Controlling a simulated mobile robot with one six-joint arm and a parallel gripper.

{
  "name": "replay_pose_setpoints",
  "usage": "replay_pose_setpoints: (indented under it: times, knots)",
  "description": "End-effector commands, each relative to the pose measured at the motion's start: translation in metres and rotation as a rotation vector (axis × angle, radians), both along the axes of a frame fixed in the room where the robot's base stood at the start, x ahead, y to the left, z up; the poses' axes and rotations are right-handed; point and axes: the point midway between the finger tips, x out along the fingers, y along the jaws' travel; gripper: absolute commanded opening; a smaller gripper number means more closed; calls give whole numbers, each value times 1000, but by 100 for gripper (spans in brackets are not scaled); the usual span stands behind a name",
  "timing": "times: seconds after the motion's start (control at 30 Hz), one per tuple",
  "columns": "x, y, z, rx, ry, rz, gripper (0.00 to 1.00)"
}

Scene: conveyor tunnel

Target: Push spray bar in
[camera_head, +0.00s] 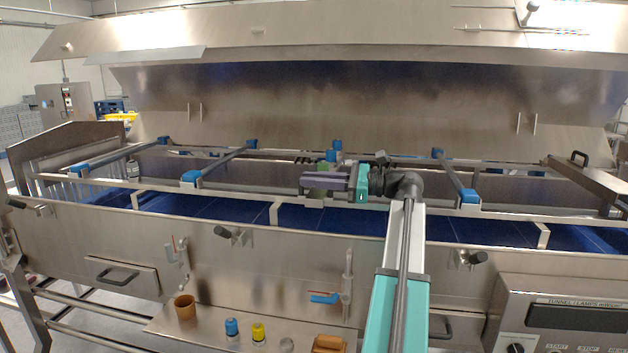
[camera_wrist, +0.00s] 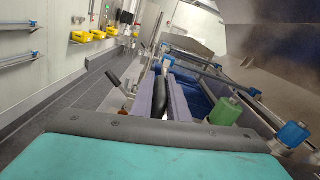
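Several spray bars lie across the open tunnel, with blue end caps. In the head view one bar (camera_head: 228,160) lies left of my gripper (camera_head: 302,180) and another (camera_head: 452,172) right of it. My purple fingers point left above the tunnel's front rail. A dark strip shows between them; I cannot tell whether it is a pad or a held thing. My gripper hides any bar directly behind it.
The steel hood (camera_head: 330,95) is raised behind the tunnel. Blue belt (camera_head: 330,218) lies below the rails. A lower shelf holds a brown cup (camera_head: 185,307), a blue-capped jar (camera_head: 232,328) and a yellow-capped jar (camera_head: 258,334). A control panel (camera_head: 565,315) is at the lower right.

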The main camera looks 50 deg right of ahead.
Motion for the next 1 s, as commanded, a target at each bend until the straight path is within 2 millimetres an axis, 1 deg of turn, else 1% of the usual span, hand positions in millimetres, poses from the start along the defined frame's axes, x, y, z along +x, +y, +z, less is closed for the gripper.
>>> replay_pose_setpoints:
  times: [0.37, 0.8, 1.0]
  knots:
    - [2, -2, 1, 0, -2, 1, 0]
    - [23, -35, 3, 0, -3, 2, 0]
    - [26, -40, 3, 0, -5, 1, 0]
